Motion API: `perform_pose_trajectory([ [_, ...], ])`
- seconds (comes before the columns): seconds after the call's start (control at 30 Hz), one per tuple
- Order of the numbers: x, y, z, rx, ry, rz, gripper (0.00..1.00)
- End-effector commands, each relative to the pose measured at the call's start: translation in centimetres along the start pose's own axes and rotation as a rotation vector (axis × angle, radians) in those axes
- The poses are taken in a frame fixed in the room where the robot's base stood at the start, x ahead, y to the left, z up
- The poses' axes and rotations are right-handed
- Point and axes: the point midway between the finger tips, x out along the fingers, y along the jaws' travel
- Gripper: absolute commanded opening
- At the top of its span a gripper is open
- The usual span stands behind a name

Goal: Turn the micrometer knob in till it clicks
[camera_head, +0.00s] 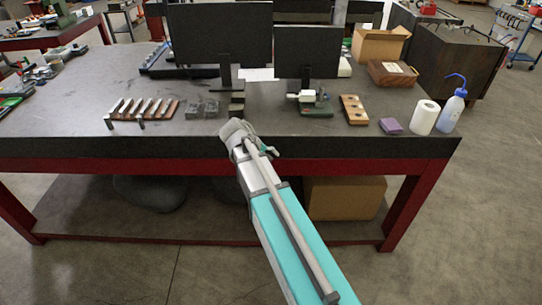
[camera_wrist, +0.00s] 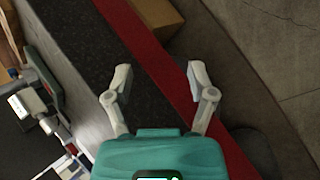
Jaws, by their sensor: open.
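The micrometer (camera_head: 305,96) stands on a green stand (camera_head: 321,108) near the front middle of the dark workbench, just right of the arm's end. In the wrist view the micrometer (camera_wrist: 20,104) lies at the left edge, with its pale cylindrical part showing. Which end is the knob is too small to tell. My gripper (camera_head: 246,136) is at the bench's front edge, left of and nearer than the micrometer. In the wrist view my gripper (camera_wrist: 156,80) has its two fingers spread apart, with nothing between them. It is not touching the micrometer.
Two dark monitors (camera_head: 219,36) stand behind. A wooden block with holes (camera_head: 354,109), a purple block (camera_head: 390,126), a white roll (camera_head: 424,117) and a wash bottle (camera_head: 451,110) stand to the right. The bench's red edge (camera_wrist: 150,55) is below the gripper.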

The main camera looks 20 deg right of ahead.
Motion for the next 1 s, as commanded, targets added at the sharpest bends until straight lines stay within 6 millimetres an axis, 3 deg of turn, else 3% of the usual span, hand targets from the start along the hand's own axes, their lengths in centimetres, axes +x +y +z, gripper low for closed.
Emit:
perform_pose_trajectory([
  [0.27,-0.1,-5.0,3.2,0.098,0.069,-0.203,0.71],
  [0.6,-1.8,-11.8,6.9,0.245,0.133,-0.514,0.71],
  [0.8,-2.7,-13.7,7.9,0.291,0.144,-0.616,0.71],
  [1.0,-2.9,-14.1,8.0,0.303,0.146,-0.642,0.71],
])
